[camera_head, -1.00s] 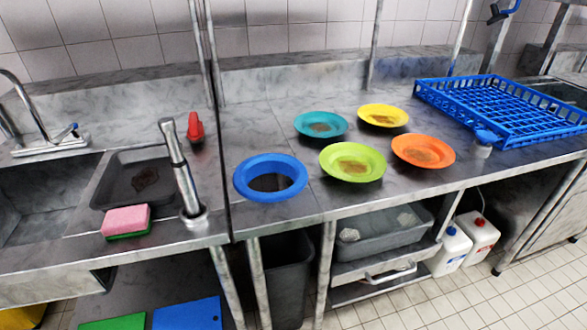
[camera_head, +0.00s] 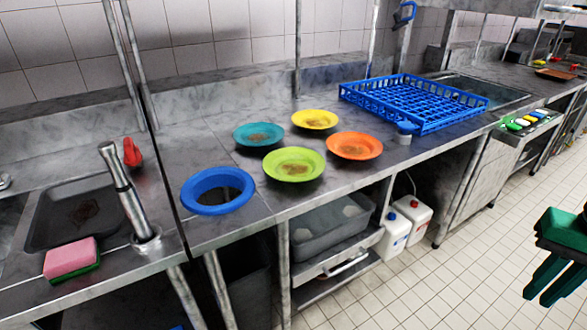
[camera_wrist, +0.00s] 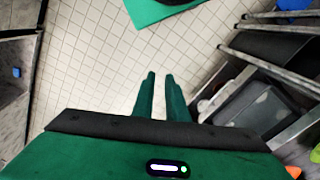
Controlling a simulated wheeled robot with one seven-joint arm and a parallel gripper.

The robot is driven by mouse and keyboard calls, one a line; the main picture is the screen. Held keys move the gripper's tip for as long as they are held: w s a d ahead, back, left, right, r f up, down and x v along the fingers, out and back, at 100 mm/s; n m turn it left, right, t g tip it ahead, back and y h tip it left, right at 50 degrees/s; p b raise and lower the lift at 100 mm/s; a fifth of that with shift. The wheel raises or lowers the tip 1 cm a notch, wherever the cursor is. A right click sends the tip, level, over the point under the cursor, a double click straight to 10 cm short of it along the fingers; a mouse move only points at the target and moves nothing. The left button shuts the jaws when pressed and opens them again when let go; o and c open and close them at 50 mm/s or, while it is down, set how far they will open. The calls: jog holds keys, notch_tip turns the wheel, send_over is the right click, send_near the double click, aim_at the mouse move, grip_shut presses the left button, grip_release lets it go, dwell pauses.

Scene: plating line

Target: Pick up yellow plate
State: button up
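The yellow plate (camera_head: 315,119) lies flat on the steel counter, face up with a brown smear in its middle. It is at the back of a group of plates: teal (camera_head: 258,135) to its left, green (camera_head: 294,165) in front, orange (camera_head: 354,146) to its front right. My green gripper (camera_head: 539,298) is at the lower right, out over the floor and well away from the plate. In the wrist view its two fingers (camera_wrist: 161,75) are apart, with bare floor tiles between them. The yellow plate does not show clearly in the wrist view.
A blue rack (camera_head: 470,117) stands right of the plates, with a small blue-topped item (camera_head: 404,133) by its front corner. A blue ring (camera_head: 217,191) and an upright metal pipe (camera_head: 127,190) are to the left. White canisters (camera_head: 394,235) stand below. Tiled floor is clear.

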jog(key=w+a+f+n+t+y, duration=0.1)
jog(key=w+a+f, duration=0.15)
jog(key=w, duration=0.35)
jog(key=w+a+f, duration=0.1)
jog(key=w+a, duration=0.2)
jog(key=w, duration=0.3)
jog(key=m+t+y, duration=0.2)
jog(key=t+y, duration=0.3)
jog(key=y, duration=0.6)
send_near(317, 186)
notch_tip(317, 186, up, 4)
jog(key=shift+f+x, duration=0.15)
jog(key=shift+x, duration=2.45)
jog(key=shift+f+x, duration=0.2)
jog(key=shift+x, duration=2.4)
jog(key=shift+d, duration=0.15)
grip_shut()
jog(key=shift+r, duration=0.15)
